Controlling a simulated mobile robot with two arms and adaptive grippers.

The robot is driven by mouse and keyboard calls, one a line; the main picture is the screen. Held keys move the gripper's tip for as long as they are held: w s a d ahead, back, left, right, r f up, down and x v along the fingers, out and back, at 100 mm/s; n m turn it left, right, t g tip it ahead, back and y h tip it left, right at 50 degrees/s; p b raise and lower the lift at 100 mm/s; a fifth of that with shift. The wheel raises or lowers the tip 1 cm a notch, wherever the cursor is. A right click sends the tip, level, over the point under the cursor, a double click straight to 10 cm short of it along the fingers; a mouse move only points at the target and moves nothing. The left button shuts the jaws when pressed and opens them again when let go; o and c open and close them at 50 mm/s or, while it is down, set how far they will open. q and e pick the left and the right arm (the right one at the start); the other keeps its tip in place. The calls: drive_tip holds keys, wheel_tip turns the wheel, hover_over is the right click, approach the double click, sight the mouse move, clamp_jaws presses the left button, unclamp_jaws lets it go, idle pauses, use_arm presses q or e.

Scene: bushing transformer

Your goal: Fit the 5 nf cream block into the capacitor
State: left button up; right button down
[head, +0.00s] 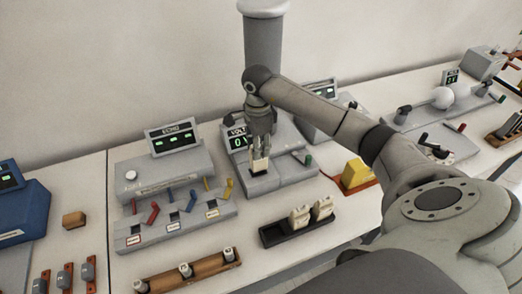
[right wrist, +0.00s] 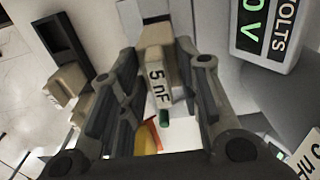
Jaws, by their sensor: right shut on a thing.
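The cream block (head: 259,166) is held upright in my right gripper (head: 260,150). In the right wrist view the block (right wrist: 157,82) shows the label "5 nF" between the two fingers, which are shut on it. The grey unit with the VOLTS display, which I take as the capacitor (head: 285,173), lies directly under and behind the block. The block's lower end is at or just above the unit's front part; I cannot tell whether it touches. The slot is hidden by block and gripper. My left gripper is not in view.
A black tray (head: 270,236) in front holds two other cream blocks (head: 299,216), with its left place empty. The ECHO unit (head: 160,180) with coloured levers stands to the left. A yellow block (head: 355,172) is to the right. A wooden rack (head: 208,268) lies in front.

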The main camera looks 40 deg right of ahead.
sight(258, 161)
drive_tip(key=shift+s+f, duration=0.15)
drive_tip(key=shift+f, duration=0.6)
drive_tip(key=shift+a+f+b, duration=0.1)
drive_tip(key=shift+f+b, duration=0.25)
drive_tip(key=shift+f, duration=0.1)
drive_tip(key=f+b, duration=0.1)
drive_tip(key=f, duration=0.1)
drive_tip(key=f+b, duration=0.1)
drive_tip(key=f, duration=0.1)
drive_tip(key=shift+w+a, duration=0.1)
drive_tip(key=shift+w, duration=0.1)
drive_tip(key=shift+f, duration=0.25)
drive_tip(key=shift+d, duration=0.25)
drive_tip(key=shift+a, duration=0.1)
drive_tip(key=c, duration=1.5)
unclamp_jaws()
drive_tip(key=shift+f, duration=0.1)
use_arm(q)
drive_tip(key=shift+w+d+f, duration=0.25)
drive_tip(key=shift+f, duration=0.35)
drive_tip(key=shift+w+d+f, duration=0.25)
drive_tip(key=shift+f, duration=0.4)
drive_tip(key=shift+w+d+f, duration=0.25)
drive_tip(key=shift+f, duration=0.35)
use_arm(e)
drive_tip(key=o, duration=0.4)
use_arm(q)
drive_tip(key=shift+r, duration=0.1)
use_arm(e)
drive_tip(key=shift+o, duration=0.2)
